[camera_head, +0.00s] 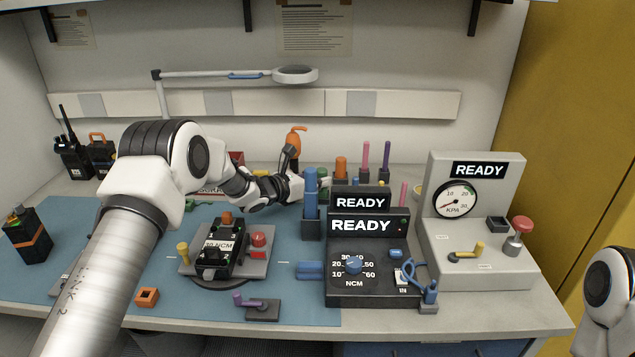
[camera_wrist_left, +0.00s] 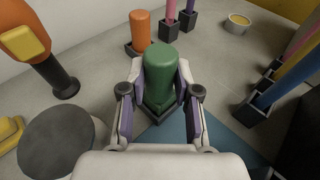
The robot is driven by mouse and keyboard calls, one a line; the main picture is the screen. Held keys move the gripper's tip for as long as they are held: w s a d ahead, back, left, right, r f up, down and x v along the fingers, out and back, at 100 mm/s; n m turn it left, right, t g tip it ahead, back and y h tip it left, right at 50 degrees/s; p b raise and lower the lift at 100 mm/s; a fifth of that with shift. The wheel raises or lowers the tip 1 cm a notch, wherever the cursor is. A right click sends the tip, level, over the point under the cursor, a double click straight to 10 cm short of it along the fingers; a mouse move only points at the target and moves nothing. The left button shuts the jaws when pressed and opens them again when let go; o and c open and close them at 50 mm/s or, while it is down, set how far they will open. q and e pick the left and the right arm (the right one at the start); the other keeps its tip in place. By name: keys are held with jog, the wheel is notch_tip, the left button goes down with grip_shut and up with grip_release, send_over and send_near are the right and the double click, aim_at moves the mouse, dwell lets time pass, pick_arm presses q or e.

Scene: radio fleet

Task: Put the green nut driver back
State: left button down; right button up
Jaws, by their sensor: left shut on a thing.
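The green nut driver (camera_wrist_left: 161,72) stands upright between the fingers of my left gripper (camera_wrist_left: 160,98) in the left wrist view. My left gripper is shut on its green handle. A dark square holder (camera_wrist_left: 155,112) shows at the foot of the handle; the handle hides whether the shaft is fully seated. In the head view the green nut driver (camera_head: 322,176) shows partly behind a blue-handled driver, and my left gripper (camera_head: 317,185) reaches it from the left. My right gripper is out of view.
The blue-handled driver (camera_head: 310,182) stands just in front. An orange-handled driver (camera_wrist_left: 141,30) and pink and purple ones stand behind in holders. The black READY torque box (camera_head: 374,284) and the gauge unit (camera_head: 474,255) are to the right. An orange tool (camera_head: 296,142) stands behind my wrist.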

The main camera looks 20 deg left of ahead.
pick_arm(q)
jog(key=shift+f, duration=0.5)
jog(key=c, duration=1.1)
grip_release()
jog(key=shift+c, duration=0.2)
jog(key=shift+r, duration=0.2)
jog(key=b+v, duration=0.1)
jog(key=v, duration=1.1)
jog(key=shift+f, duration=0.1)
